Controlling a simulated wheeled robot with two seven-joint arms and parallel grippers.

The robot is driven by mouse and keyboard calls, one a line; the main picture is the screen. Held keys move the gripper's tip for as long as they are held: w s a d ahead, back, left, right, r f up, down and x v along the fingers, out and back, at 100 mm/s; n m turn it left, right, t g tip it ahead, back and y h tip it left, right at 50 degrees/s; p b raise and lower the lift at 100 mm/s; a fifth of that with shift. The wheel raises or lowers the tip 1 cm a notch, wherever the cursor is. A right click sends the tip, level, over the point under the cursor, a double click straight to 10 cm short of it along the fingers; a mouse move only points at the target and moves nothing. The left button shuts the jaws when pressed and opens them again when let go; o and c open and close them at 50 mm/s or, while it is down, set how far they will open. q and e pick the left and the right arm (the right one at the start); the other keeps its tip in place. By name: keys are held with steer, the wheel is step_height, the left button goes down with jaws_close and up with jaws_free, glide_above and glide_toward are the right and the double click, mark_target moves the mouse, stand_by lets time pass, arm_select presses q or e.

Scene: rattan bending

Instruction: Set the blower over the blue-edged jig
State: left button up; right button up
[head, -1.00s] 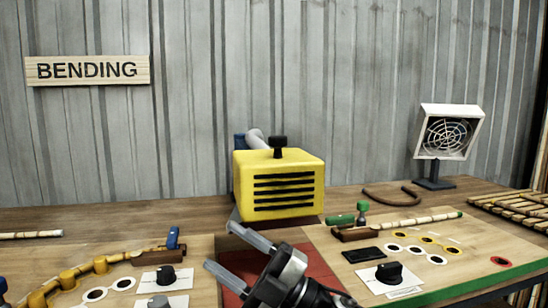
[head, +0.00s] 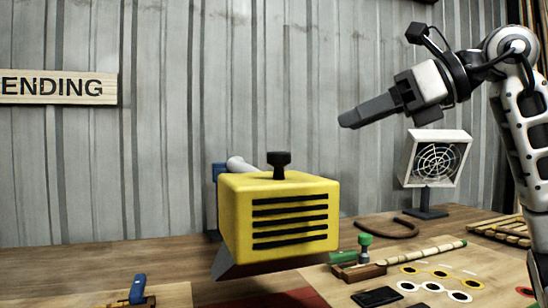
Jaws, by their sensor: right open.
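The blower, a yellow box (head: 278,218) with dark slots and a black knob (head: 279,163) on top, stands in the middle of the head view. A grey pipe and a blue part show behind it. A pale board (head: 175,294) at lower left carries a blue-handled clamp (head: 137,288); most of this board is cut off and I see no blue edge on it. The board (head: 480,268) at right had a green edge earlier. My right gripper (head: 346,119) is open and empty, above and right of the blower, apart from it. My left gripper is not in view.
A white fan (head: 437,160) stands at the back right. A corrugated wall closes the back.

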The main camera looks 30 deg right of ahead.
mark_target(279, 153)
steer(key=b+x, duration=0.1)
steer(key=x, duration=1.3)
steer(key=shift+w+a, duration=0.15)
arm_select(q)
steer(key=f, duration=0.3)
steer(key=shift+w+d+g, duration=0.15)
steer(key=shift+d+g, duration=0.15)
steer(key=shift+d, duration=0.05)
